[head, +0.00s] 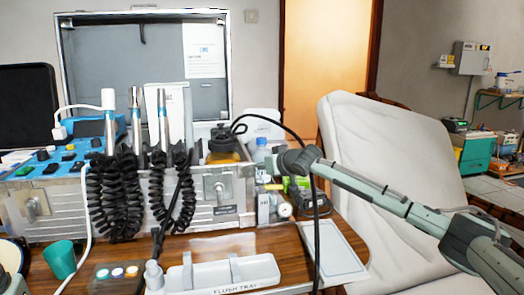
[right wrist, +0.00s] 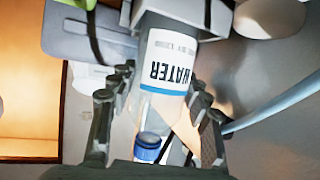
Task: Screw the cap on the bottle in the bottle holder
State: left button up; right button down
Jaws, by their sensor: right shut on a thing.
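The bottle (head: 261,150) stands upright beside the metal case in the head view, partly behind my right gripper. In the right wrist view, the clear bottle (right wrist: 168,55) appears upside down, with a white label reading WATER. A blue cap (right wrist: 148,146) shows at its neck end; I cannot tell how tightly it sits. My right gripper (right wrist: 162,85) has its fingers on both sides of the bottle and is shut on it. In the head view, the gripper (head: 283,160) comes in from the right. The bottle's base is hard to make out.
The metal case (head: 235,190) with coiled hoses stands behind. A white flush tray (head: 215,275) lies at the table front, with a teal cup (head: 60,259) to the left. A black cable (head: 317,235) hangs by my right arm. A white chair (head: 385,150) stands right.

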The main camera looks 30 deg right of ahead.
jog(key=shift+f, duration=0.2)
jog(key=shift+f, duration=0.15)
jog(key=c, duration=0.7)
grip_release()
jog(key=shift+f+b, duration=0.15)
jog(key=shift+b, duration=0.25)
jog(key=shift+f+b, duration=0.15)
jog(key=shift+b, duration=0.4)
jog(key=v, duration=0.8)
jog(key=r+v, duration=0.1)
jog(key=v, duration=0.3)
jog(key=shift+a, duration=0.15)
jog(key=shift+w, duration=0.1)
